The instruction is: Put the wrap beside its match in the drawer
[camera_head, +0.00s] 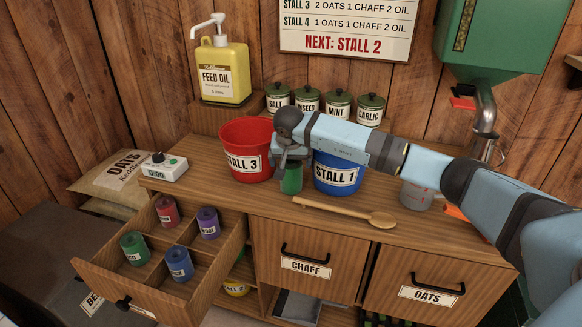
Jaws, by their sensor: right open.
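A green wrap (291,182) stands on the wooden counter between the red and blue buckets. My right gripper (291,163) is open, directly above the wrap and pointing down at it; its fingers hide the wrap's top, and I cannot tell whether they touch it. The open drawer (185,304) at the lower left has divided compartments. In it a matching green wrap (134,248) sits at the left, a red wrap (167,211) at the back, a purple wrap (208,222) at the right and a blue wrap (179,264) at the front. My left gripper is out of view.
A red bucket (246,145) and a blue bucket (337,178) flank the gripper closely. A wooden spoon (350,212) lies in front. A measuring jug (416,196) stands to the right, a white device (165,167) to the left. The chaff drawer (307,283) is shut.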

